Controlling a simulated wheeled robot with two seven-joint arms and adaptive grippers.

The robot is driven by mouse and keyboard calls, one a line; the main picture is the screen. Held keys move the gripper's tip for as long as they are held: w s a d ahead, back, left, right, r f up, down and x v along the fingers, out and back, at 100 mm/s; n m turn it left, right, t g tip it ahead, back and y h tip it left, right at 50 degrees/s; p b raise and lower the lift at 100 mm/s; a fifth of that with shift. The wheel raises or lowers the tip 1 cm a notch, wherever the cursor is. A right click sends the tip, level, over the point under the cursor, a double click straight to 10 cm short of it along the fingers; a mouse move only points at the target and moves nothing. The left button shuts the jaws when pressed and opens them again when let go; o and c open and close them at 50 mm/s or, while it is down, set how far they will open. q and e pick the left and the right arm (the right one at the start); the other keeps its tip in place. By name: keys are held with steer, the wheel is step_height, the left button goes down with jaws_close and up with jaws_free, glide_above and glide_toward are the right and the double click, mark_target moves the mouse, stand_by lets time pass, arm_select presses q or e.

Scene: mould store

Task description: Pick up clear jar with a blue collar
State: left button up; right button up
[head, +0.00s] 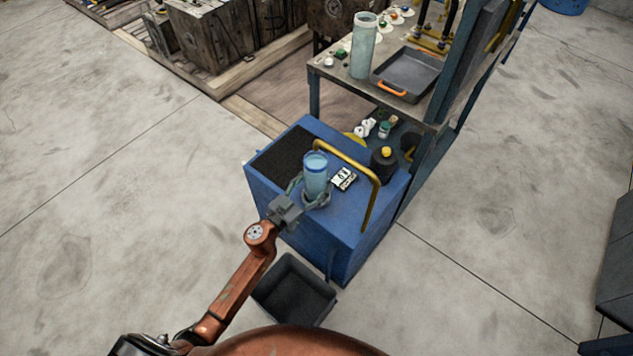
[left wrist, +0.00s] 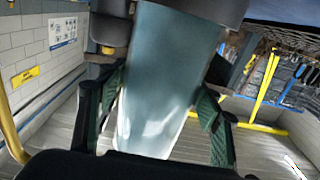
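The clear jar with a blue collar (head: 316,178) stands upright on top of a blue cabinet (head: 318,245) in the head view. Its pale, see-through body fills the middle of the left wrist view (left wrist: 165,80). My left gripper (head: 308,192) reaches in from the lower left, with its fingers on either side of the jar's lower part. In the left wrist view the green finger pads flank the jar closely; whether both press on it I cannot tell. The collar cannot be made out there. My right gripper is not in view.
A yellow rail (head: 358,158) arches over the cabinet top behind the jar. A small black-and-white card (head: 343,179) and a dark yellow-topped container (head: 384,163) are nearby. Another tall jar (head: 362,48) and a grey tray (head: 412,72) occupy the bench. A dark bin (head: 280,309) is on the floor.

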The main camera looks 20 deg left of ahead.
arm_select(q)
jaws_close()
steer(key=shift+r, duration=0.1)
stand_by(0.6)
